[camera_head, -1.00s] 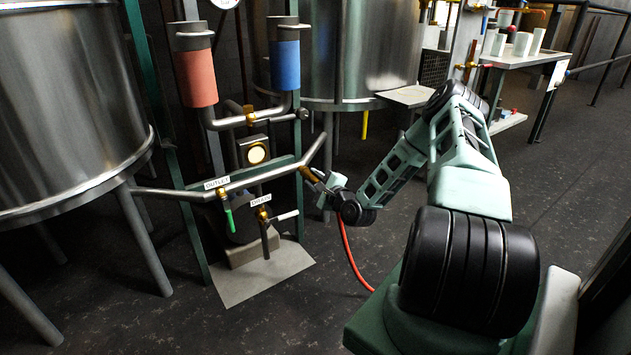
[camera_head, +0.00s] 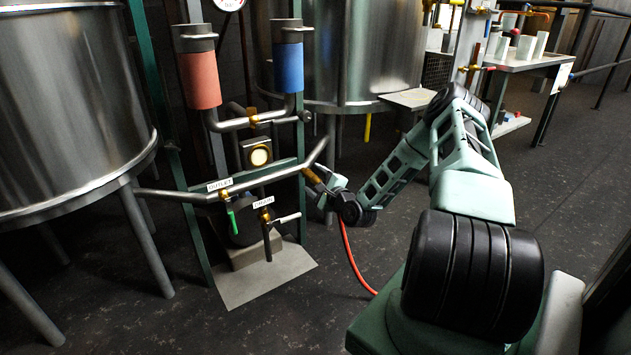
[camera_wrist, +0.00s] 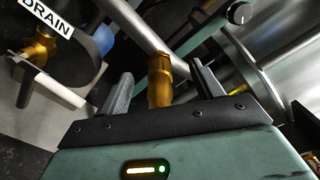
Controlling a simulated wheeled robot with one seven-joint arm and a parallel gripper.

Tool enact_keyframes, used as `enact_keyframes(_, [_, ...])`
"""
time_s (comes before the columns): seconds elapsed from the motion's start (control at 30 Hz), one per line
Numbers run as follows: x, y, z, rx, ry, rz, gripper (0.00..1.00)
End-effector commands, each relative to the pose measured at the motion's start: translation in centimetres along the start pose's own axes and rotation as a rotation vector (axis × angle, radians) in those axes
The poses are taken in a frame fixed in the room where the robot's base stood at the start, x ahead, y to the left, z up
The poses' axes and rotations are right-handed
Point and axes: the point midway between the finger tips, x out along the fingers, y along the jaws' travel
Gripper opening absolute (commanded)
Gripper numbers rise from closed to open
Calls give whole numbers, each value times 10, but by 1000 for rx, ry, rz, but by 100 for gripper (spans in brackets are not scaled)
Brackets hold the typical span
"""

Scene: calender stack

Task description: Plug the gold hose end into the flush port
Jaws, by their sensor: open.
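The gold hose end (camera_wrist: 160,82) stands between the fingers of my gripper (camera_wrist: 161,70) in the wrist view. The fingers are open, with a gap on each side of it. In the head view the gold end (camera_head: 312,176) is at the lower right of the pipework, beside my gripper (camera_head: 322,184). A red hose (camera_head: 347,250) hangs below my wrist and curves down to the right.
The outlet valve with a green handle (camera_head: 231,218) and the drain valve (camera_head: 266,215) are left of my gripper. Steel tanks stand at the left (camera_head: 70,90) and behind (camera_head: 350,60). The floor (camera_head: 420,270) between the pipework and my base is mostly clear.

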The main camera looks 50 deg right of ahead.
Motion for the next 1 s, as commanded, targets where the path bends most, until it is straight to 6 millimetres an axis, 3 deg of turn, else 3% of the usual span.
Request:
enact_keyframes(0.43, [-2, 0, 0, 1, 0, 0, 65])
enact_keyframes(1.0, [-40, -1, 0, 1, 1, 0, 65])
